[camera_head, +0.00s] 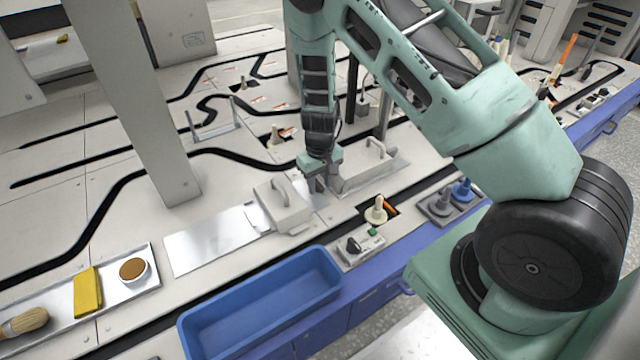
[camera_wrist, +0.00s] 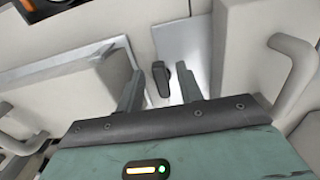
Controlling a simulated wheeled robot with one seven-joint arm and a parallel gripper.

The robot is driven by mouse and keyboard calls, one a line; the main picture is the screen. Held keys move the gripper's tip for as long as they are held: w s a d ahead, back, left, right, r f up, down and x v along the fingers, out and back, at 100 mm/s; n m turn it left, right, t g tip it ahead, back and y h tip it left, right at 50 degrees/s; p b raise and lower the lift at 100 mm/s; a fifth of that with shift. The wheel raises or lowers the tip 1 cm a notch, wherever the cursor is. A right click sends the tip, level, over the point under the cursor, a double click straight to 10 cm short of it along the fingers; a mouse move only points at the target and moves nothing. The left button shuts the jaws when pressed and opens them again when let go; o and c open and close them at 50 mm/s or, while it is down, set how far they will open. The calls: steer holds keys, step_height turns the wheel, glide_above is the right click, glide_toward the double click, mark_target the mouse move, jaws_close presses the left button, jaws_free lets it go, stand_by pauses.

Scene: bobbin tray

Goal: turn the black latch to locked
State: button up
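In the wrist view, the black latch (camera_wrist: 161,80) is a small dark lever that stands between the fingers of my gripper (camera_wrist: 153,67). The gripper is open, with a finger on each side of the latch and a visible gap to both. I cannot tell how far the fingertips are above the surface. In the head view, my gripper (camera_head: 317,185) points down between two pale covers with handles. The latch cannot be made out there, behind the gripper.
A pale cover (camera_head: 284,208) stands left of my gripper and another (camera_head: 365,172) stands right, both close. A blue bin (camera_head: 262,307) lies in front. A small switch box (camera_head: 360,249) and a cream bobbin (camera_head: 376,212) are at the front right. A metal plate (camera_head: 205,241) lies left.

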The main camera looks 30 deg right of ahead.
jaws_close()
steer(key=shift+r, duration=0.1)
steer(key=m+p, duration=0.2)
steer(key=p, duration=0.1)
steer(key=shift+a+r+m, duration=0.15)
steer(key=shift+r+m, duration=0.05)
steer(key=shift+m, duration=0.1)
steer(key=m+p, duration=0.3)
steer(key=p, duration=0.1)
steer(key=shift+w+a, duration=0.1)
steer(key=shift+a, duration=0.1)
steer(key=m+p, duration=0.1)
steer(key=m, duration=0.1)
steer(key=m+p, duration=0.4)
steer(key=shift+w+a+m, duration=0.2)
steer(key=shift+w+m, duration=0.05)
steer(key=shift+m, duration=0.15)
steer(key=m+p, duration=0.1)
steer(key=m, duration=0.2)
steer(key=m+p, duration=0.1)
steer(key=m, duration=0.1)
steer(key=shift+w+f+p, duration=0.2)
steer(key=shift+w+p, duration=0.1)
steer(key=shift+m, duration=0.4)
